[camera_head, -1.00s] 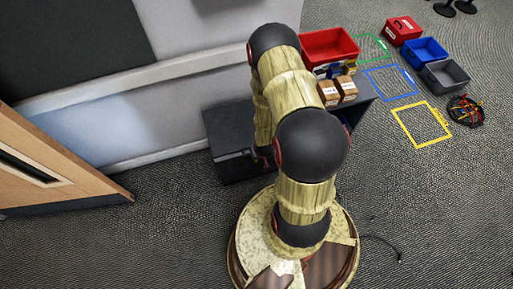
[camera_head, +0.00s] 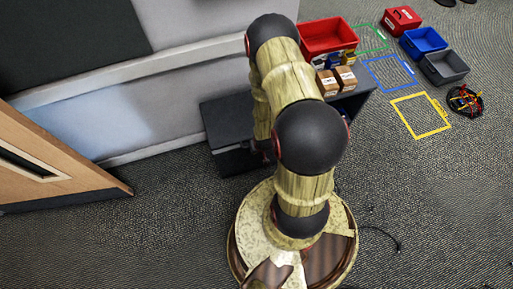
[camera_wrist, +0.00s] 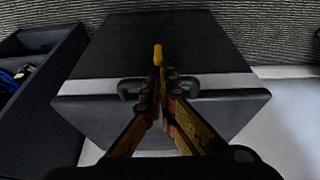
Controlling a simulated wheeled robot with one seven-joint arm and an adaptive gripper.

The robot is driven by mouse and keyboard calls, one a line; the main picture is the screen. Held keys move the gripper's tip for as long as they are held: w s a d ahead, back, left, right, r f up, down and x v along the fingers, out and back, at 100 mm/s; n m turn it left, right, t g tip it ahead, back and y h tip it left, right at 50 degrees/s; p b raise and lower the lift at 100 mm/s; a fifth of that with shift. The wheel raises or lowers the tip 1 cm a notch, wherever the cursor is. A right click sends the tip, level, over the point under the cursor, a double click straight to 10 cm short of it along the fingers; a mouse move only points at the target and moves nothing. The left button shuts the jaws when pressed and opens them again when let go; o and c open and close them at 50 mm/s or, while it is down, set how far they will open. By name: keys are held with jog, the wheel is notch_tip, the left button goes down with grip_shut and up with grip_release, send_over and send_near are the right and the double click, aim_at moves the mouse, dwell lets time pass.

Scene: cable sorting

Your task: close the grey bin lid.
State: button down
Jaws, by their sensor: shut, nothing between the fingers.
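A grey bin (camera_head: 444,67) stands on the floor at the far right of the head view, beside a blue bin. Its top looks open, and I cannot make out a separate lid. My gripper (camera_wrist: 164,84) shows in the wrist view with its yellow fingers together and nothing between them. It is over a dark grey box (camera_wrist: 190,42) with a dark bar handle (camera_wrist: 130,88) behind the fingers. I cannot tell whether the fingers touch the handle. In the head view my arm hides the gripper, beside a dark box (camera_head: 228,120) against the wall.
Coloured outlines mark the floor. A wooden door (camera_head: 60,165) is at left. A compartment with blue cable (camera_wrist: 22,73) shows left.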

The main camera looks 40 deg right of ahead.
jog(key=v, duration=1)
jog(key=shift+r, duration=0.3)
jog(key=shift+s+a, duration=0.1)
jog(key=shift+s, duration=0.05)
